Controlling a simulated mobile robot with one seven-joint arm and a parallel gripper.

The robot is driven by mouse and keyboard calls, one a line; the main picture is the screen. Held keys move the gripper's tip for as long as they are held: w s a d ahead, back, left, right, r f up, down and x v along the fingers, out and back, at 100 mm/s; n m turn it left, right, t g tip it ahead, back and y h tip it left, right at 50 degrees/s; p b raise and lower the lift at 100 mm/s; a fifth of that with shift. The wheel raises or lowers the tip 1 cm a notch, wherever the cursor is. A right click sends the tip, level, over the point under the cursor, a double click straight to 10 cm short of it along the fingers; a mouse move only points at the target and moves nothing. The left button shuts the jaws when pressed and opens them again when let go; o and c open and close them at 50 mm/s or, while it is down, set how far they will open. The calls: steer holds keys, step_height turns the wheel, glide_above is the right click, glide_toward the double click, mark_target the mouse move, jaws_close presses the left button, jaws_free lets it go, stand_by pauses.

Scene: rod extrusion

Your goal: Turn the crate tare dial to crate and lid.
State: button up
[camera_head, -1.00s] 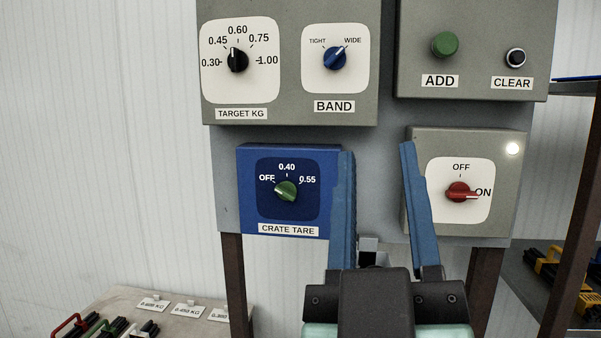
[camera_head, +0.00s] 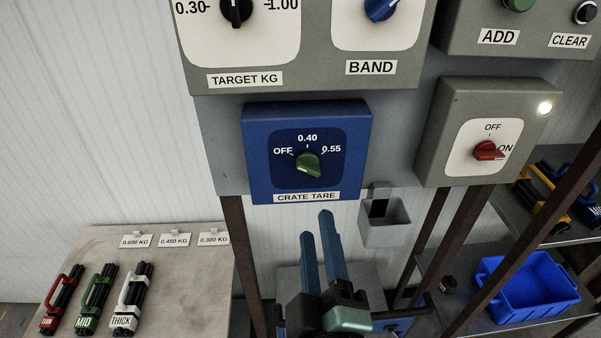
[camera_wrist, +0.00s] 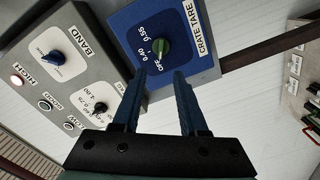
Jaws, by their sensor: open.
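The crate tare dial (camera_head: 308,165) is a green knob on a blue box labelled CRATE TARE (camera_head: 257,150). Its marks read OFF, 0.40 and 0.55, and its pointer appears turned toward OFF. No mark reads "crate and lid". My gripper (camera_head: 318,224) is open, with two blue fingers below the box in the head view. In the wrist view the green dial (camera_wrist: 160,47) shows beyond the gap between the fingertips (camera_wrist: 160,78). The fingers appear apart from the dial, with nothing between them.
A small grey holder (camera_head: 384,222) hangs below right. A table (camera_head: 185,285) with rod bundles stands at left; a blue crate (camera_head: 527,290) sits at lower right.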

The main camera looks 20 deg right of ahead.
mark_target(307, 171)
steer(key=b+x, duration=0.3)
steer(key=x, duration=0.8)
steer(key=shift+a, duration=0.1)
steer(key=shift+w+f, duration=0.1)
steer(key=shift+w, duration=0.4)
jaws_close()
